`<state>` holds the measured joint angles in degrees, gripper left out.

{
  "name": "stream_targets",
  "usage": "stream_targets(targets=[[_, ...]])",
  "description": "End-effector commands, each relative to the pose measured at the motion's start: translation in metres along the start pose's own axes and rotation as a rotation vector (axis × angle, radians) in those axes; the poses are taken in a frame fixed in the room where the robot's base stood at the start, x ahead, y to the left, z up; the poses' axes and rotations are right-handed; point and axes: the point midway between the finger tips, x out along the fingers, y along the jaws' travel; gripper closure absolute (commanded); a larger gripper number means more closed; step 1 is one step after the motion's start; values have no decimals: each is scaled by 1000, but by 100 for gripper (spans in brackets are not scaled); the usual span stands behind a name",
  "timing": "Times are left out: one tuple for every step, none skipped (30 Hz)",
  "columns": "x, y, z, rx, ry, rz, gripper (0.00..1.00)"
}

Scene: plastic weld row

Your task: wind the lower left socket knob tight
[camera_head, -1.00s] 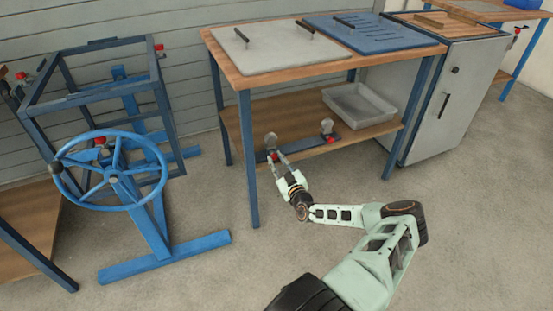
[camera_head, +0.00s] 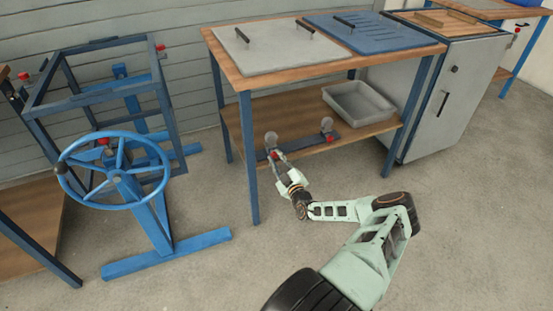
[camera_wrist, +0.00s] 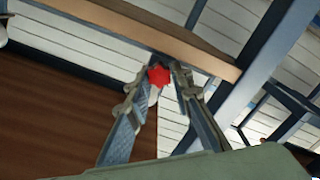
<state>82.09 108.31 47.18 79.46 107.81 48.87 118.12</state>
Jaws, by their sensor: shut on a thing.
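The lower left socket knob is a small red star knob (camera_wrist: 158,76); in the head view it is a red spot (camera_head: 275,155) at the left end of a dark rail (camera_head: 308,144) on the bench's lower shelf. A round grey part (camera_head: 271,138) stands just above it. My gripper (camera_head: 277,157) reaches in from the front and is shut on the red knob. In the wrist view the knob sits between the fingertips (camera_wrist: 164,77). The fingers partly hide the knob in the head view.
A second red knob with a grey round part (camera_head: 327,125) is at the rail's right end. A grey tray (camera_head: 358,101) lies on the shelf (camera_head: 240,122) to the right. The front left bench leg (camera_head: 249,165) stands left of my gripper. A blue handwheel (camera_head: 114,171) stands further left.

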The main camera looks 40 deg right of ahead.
Motion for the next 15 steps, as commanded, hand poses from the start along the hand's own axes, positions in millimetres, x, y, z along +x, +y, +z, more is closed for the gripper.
stream_targets(targets=[[0,0,0,0,0,0,100],[0,0,0,1,0,0,100],[0,0,0,1,0,0,100],[0,0,0,1,0,0,100],[0,0,0,1,0,0,100],[0,0,0,1,0,0,75],[0,0,0,1,0,0,72],[0,0,0,1,0,0,69],[0,0,0,2,0,0,64],[0,0,0,2,0,0,62],[0,0,0,2,0,0,62],[0,0,0,2,0,-1,62],[0,0,0,2,0,-1,62],[0,-1,0,2,-1,-1,62],[0,-1,0,2,-1,-1,62]])
